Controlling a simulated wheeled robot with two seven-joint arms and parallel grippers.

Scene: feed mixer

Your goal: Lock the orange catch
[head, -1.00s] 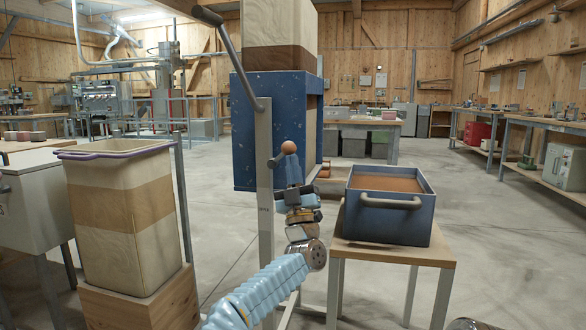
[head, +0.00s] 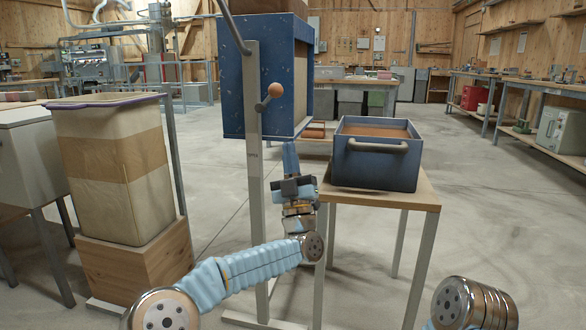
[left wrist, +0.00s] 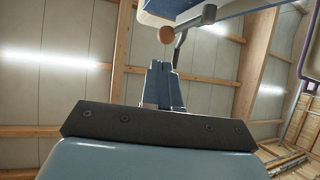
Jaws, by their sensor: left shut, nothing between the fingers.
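The orange catch shows as a short dark lever with an orange-brown ball knob (head: 275,90). It sits on the pale grey upright post (head: 254,155) in front of the blue housing and slants up to the right. In the left wrist view the knob (left wrist: 166,35) is above the fingertips, with a clear gap. My left gripper (head: 290,150) is below the knob in the head view, pointing up, shut and empty. Its closed blue fingers also show in the left wrist view (left wrist: 162,80). My right gripper is out of view.
A blue housing (head: 235,90) hangs behind the post. A blue bin with a handle (head: 345,170) stands on a small wooden table (head: 425,195) close to the right of my left gripper. A tall tan bin (head: 110,170) stands left. Floor between is open.

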